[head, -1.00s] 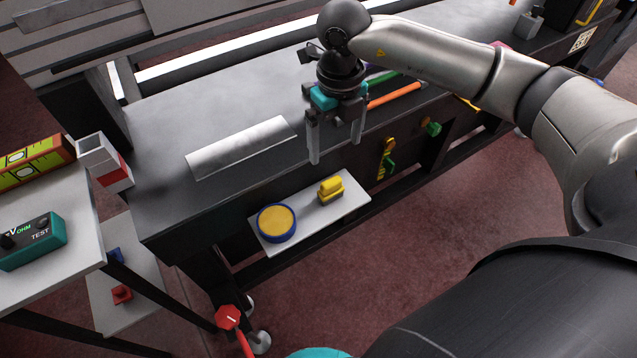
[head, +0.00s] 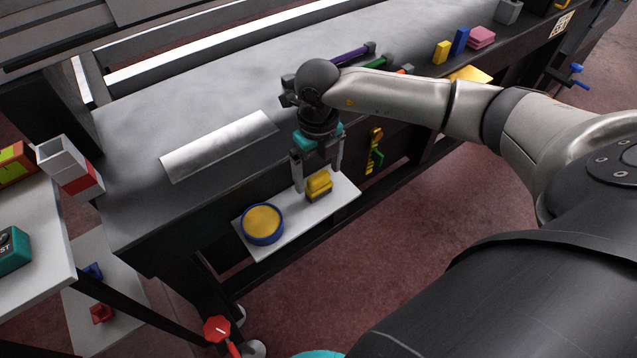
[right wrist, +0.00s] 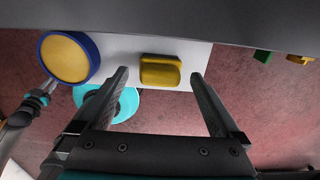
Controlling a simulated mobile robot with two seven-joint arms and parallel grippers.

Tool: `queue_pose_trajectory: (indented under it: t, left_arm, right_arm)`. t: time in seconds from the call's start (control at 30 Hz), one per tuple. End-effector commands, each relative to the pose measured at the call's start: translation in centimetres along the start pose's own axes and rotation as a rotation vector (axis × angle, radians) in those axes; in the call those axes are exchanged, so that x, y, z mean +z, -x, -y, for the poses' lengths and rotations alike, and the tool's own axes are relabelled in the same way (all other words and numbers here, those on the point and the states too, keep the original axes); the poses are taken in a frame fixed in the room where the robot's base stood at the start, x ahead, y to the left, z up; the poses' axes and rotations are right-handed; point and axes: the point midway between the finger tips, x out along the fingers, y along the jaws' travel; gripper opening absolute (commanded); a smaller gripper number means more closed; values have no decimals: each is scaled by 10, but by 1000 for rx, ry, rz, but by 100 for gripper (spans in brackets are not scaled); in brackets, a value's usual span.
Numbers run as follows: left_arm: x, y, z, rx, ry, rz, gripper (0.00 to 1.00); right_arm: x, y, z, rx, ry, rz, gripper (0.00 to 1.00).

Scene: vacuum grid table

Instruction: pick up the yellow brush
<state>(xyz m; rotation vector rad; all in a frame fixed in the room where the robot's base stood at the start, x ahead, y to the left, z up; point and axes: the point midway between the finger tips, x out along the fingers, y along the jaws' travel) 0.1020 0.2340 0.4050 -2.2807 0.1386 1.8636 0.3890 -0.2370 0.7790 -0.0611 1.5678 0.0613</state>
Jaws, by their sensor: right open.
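The yellow brush (head: 318,184) has a yellow top and a dark base, and sits on a white shelf (head: 285,238) at the front of the grey table. My right gripper (head: 318,188) points down over it, open and empty. In the right wrist view the brush (right wrist: 160,70) shows between and beyond the two fingertips of the gripper (right wrist: 160,76), with clear gaps on both sides. I cannot tell the exact height of the fingertips above the shelf.
A round blue tub with a yellow top (head: 262,224) stands left of the brush on the shelf. The table edge (head: 200,213) runs close behind the shelf. A silver sheet (head: 218,146) lies on the table. Yellow and green items (head: 375,150) hang on the table's front, right of the gripper.

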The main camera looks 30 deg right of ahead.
Motion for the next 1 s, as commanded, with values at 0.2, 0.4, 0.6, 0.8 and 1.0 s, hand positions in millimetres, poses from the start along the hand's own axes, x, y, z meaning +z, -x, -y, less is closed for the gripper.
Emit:
queue_pose_trajectory:
  t: [0.2,0.4,0.6,0.8,1.0]
  left_arm:
    - [-13,-8,-2,0,4,-7,27]
    - [-21,-7,-7,6,5,-5,27]
    - [-22,-6,-7,7,5,-4,27]
    - [-21,-6,-8,7,4,-3,27]
    - [-21,-6,-8,7,4,-3,27]
  right_arm:
    - [-2,-33,0,0,1,-4,100]
    - [-2,-44,0,0,1,-3,100]
    - [-2,-44,0,0,1,-2,100]
    - [-2,-44,0,0,1,-2,84]
    - [-2,-44,0,0,1,-2,62]
